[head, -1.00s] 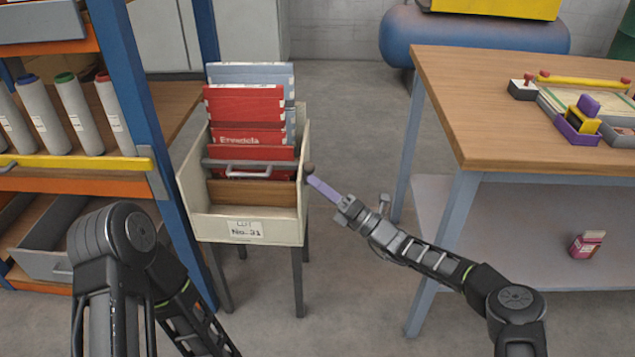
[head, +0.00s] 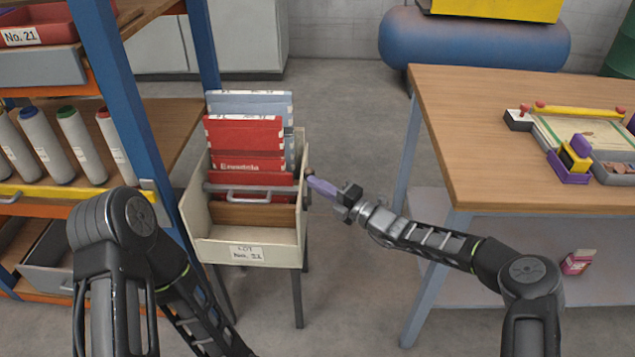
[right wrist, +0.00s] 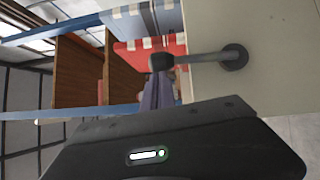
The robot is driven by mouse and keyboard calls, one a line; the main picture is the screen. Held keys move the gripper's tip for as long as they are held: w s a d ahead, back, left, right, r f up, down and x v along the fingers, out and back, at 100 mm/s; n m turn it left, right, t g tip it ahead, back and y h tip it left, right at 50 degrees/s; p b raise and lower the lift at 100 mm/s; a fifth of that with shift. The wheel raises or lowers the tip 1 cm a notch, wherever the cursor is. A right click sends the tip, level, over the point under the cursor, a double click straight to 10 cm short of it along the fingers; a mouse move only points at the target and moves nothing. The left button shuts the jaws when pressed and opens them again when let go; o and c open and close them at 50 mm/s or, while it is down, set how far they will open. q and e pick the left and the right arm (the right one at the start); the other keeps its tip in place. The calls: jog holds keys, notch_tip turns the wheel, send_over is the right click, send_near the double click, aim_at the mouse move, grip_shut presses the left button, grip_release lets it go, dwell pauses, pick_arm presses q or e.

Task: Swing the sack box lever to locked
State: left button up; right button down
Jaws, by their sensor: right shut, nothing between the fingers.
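The sack box (head: 203,235) is a cream open-topped bin on legs, with a card at its front. Its lever (right wrist: 195,58) is a grey rod with a dark knob, on a round pivot on the box's side wall in the right wrist view. In the head view the dark knob (head: 310,172) shows at the box's right wall. My right gripper (head: 312,183) is shut and empty, its lavender fingers beside the knob. In the right wrist view the fingers (right wrist: 157,88) are right against or just beside the knob; contact is unclear. My left gripper is out of view.
Red and blue-grey packets (head: 245,130) stand in the box behind a grey handled bar (head: 250,191). A shelf rack with a blue post (head: 120,100) stands close on the left. A wooden-topped bench (head: 480,150) stands right. Open floor lies between box and bench.

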jog(key=shift+w+d+r, duration=0.2)
jog(key=shift+w+r, duration=0.05)
jog(key=shift+r, duration=0.1)
jog(key=v, duration=0.7)
jog(key=shift+s+d+f, duration=0.15)
jog(key=shift+s+f, duration=0.15)
jog(key=shift+s, duration=0.15)
